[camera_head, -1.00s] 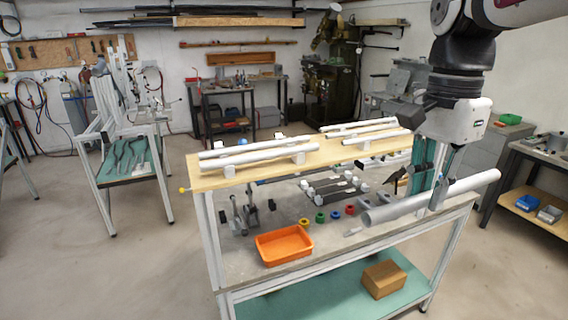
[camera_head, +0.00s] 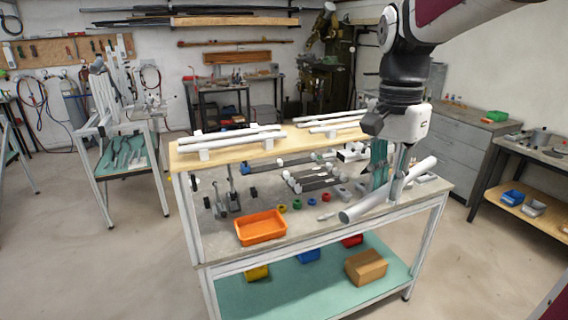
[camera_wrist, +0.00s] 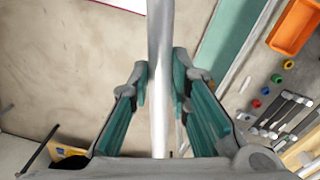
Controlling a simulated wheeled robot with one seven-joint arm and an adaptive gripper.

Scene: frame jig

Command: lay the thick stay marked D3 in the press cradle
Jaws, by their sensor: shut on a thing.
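My gripper (camera_head: 391,184) is shut on a thick, pale grey tubular stay (camera_head: 361,207). In the head view the stay slants up to the right, with its near-left end towards me, above the right part of the bench. In the wrist view the stay (camera_wrist: 160,35) runs lengthwise between the green fingers of my gripper (camera_wrist: 161,82). No D3 mark can be read on it. I cannot tell for certain which fixture is the press cradle.
The bench (camera_head: 220,228) carries an orange tray (camera_head: 262,227), small coloured rings and dark bars with white ends (camera_head: 315,181). More pale tubes (camera_head: 232,144) rest on the raised wooden shelf (camera_head: 188,162). A cardboard box (camera_head: 366,266) sits on the green lower shelf (camera_head: 285,294).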

